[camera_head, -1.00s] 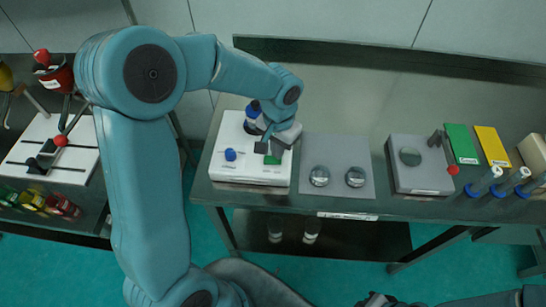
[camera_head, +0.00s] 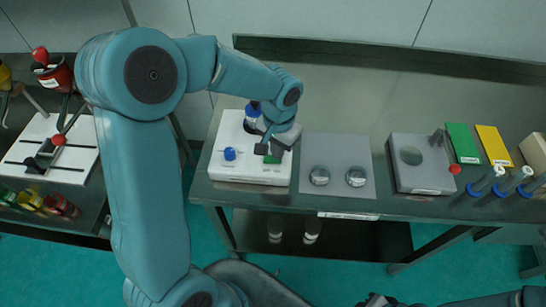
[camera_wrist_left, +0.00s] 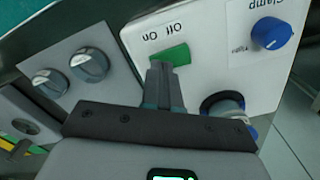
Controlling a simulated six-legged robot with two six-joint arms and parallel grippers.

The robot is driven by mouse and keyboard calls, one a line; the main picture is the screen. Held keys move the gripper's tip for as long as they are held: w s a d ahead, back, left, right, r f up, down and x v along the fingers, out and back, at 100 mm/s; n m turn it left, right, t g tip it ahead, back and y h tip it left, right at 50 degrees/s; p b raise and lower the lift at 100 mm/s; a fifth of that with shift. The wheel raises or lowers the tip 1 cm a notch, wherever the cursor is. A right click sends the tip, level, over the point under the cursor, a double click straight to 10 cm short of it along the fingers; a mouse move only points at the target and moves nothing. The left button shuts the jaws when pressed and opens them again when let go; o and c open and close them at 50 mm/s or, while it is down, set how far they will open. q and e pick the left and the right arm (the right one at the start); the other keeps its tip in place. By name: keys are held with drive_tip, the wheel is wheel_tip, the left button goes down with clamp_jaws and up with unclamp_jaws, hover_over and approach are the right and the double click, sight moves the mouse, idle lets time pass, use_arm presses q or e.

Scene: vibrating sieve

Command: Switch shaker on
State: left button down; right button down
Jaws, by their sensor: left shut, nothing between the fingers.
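The shaker is a white box (camera_head: 238,165) at the left end of the bench. It has a blue knob (camera_head: 230,154), labelled Clamp in the wrist view (camera_wrist_left: 271,33), and a green rocker switch (camera_wrist_left: 172,56) beside the words on and off. My left gripper (camera_head: 266,151) is shut and empty, low over the shaker's front right part. In the wrist view its fingertips (camera_wrist_left: 161,72) are at the near edge of the green switch. I cannot tell whether they touch it or which way it is tilted. Part of my right gripper (camera_head: 377,300) shows at the bottom edge.
A blue-capped cylinder (camera_head: 252,115) stands on the shaker behind my gripper. Right of the shaker, a grey plate (camera_head: 338,145) bears two round metal pieces. Farther right are a grey box (camera_head: 420,170), a green card (camera_head: 462,143), a yellow card (camera_head: 492,145) and tubes.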

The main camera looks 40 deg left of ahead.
use_arm(q)
drive_tip(key=shift+f+b, duration=0.4)
drive_tip(key=shift+f, duration=0.1)
drive_tip(key=shift+r, duration=0.15)
drive_tip(key=shift+r+p, duration=0.55)
wheel_tip(320, 180, up, 2)
drive_tip(key=shift+r+p, duration=0.2)
drive_tip(key=shift+p, duration=0.6)
wheel_tip(320, 180, up, 2)
drive_tip(key=shift+r+p, duration=0.1)
drive_tip(key=shift+p, duration=0.7)
drive_tip(key=shift+r+p, duration=0.4)
drive_tip(key=shift+r, duration=0.2)
drive_tip(key=shift+f, duration=0.1)
drive_tip(key=shift+s, duration=0.1)
